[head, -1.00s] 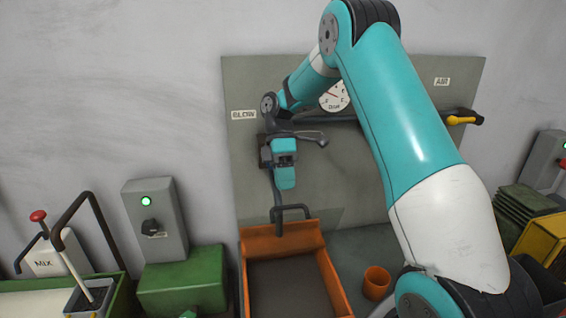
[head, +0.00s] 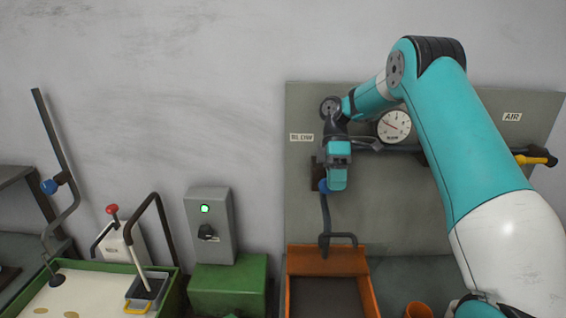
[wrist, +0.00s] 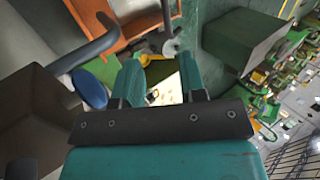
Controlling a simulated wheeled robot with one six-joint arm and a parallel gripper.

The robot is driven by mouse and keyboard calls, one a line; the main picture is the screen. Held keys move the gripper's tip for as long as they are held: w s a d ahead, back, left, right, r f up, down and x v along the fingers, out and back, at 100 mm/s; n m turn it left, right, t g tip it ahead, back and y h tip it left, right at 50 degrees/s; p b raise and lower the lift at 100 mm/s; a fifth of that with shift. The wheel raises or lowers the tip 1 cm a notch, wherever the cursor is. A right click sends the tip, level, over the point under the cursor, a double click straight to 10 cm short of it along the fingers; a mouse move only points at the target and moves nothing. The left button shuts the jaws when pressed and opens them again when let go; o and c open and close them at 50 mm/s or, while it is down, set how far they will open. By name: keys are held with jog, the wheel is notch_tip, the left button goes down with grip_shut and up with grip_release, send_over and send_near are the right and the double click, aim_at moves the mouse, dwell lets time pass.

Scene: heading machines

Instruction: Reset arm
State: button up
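My teal arm (head: 460,130) is raised and bent on the right of the head view, reaching across the grey board. My gripper (head: 337,182) hangs in front of the board's left part, close to the dark blow pipe. I cannot tell in the head view whether it touches the pipe. In the wrist view my gripper (wrist: 160,78) has its two teal fingers apart, with nothing held between them. A blue round knob (wrist: 90,88) lies just left of the fingers in the wrist view.
An orange bin (head: 328,262) stands below the gripper. The grey board (head: 440,210) carries a gauge (head: 393,126) and a pipe with a yellow handle (head: 533,160). A switch box (head: 210,228) with a green light and a green-rimmed tray (head: 70,298) stand left. The wall above is clear.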

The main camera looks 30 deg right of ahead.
jog(key=s+a+m+t+b, duration=0.1)
jog(key=s+a+b, duration=0.4)
jog(key=a, duration=0.4)
jog(key=s+a+m+t+b, duration=0.2)
jog(key=s+a+b, duration=0.25)
jog(key=a, duration=0.35)
jog(key=s+a+f+m+t+b, duration=0.1)
jog(key=s+a+f+b, duration=0.1)
jog(key=s, duration=0.3)
jog(key=s+a+f+t+b, duration=0.1)
jog(key=s+a+f+b, duration=0.1)
jog(key=s, duration=0.4)
jog(key=s+a+f+m+y+b, duration=0.1)
jog(key=s+a+f+b, duration=0.2)
jog(key=s, duration=0.3)
jog(key=shift+f+m+t+b, duration=0.3)
jog(key=shift+t+b, duration=0.1)
jog(key=shift+b, duration=0.15)
jog(key=shift+s+a, duration=0.1)
